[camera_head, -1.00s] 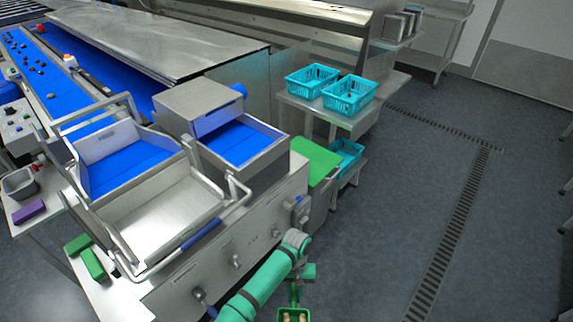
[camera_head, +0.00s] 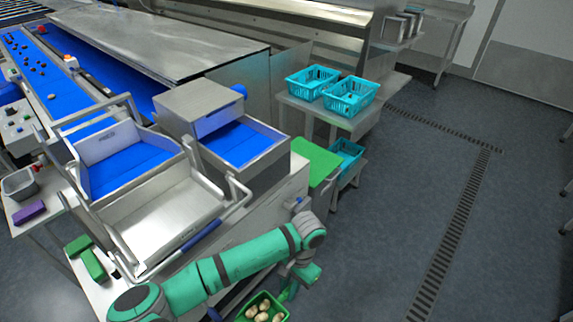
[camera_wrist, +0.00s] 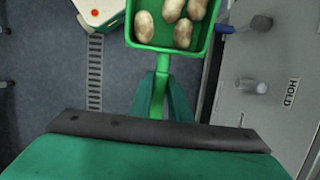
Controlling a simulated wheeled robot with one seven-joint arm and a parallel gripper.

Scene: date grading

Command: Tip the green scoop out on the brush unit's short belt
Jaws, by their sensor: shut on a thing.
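The green scoop (camera_head: 283,311) is at the bottom of the head view, holding several pale brown dates (camera_head: 262,312). In the wrist view the scoop (camera_wrist: 158,48) shows at the top with the dates (camera_wrist: 172,10) inside. My gripper (camera_wrist: 162,100) is shut on the scoop's green handle. In the head view my gripper (camera_head: 290,285) is low, in front of the machine and apart from it. The brush unit (camera_head: 197,103) is a steel box with a short blue belt (camera_head: 240,142) in a steel-walled tray, up and left of the scoop.
A steel tray (camera_head: 165,215) with a bar handle stands left of my arm. A green board (camera_head: 315,162) and turquoise baskets (camera_head: 312,80) (camera_head: 349,95) lie beyond the unit. Grey floor (camera_head: 400,220) at right is clear. A red button (camera_wrist: 95,13) shows in the wrist view.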

